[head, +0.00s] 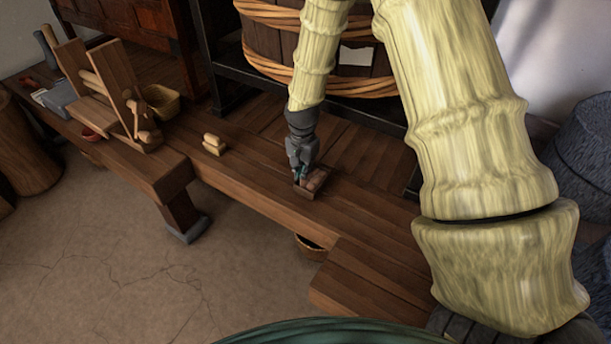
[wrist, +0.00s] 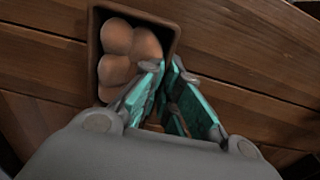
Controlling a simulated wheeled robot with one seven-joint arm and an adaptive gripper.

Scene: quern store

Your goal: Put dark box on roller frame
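The dark box (head: 310,195) is a small open tray on the wooden bench. It holds several round brown things (wrist: 117,72), and its dark rim (wrist: 93,45) shows in the wrist view. My gripper (head: 299,180) reaches down at the box's near left part. In the wrist view my gripper's teal fingers (wrist: 167,66) come close together across one side wall, one inside the box and one outside. They look shut on that wall, though the contact is partly hidden. The roller frame (head: 122,78), a wooden stand with uprights and rollers, stands on the bench at the left.
Small pale blocks (head: 214,144) lie on the bench between the box and the frame. A large hooped tub (head: 305,55) is behind. The bench (head: 250,180) is otherwise mostly clear here.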

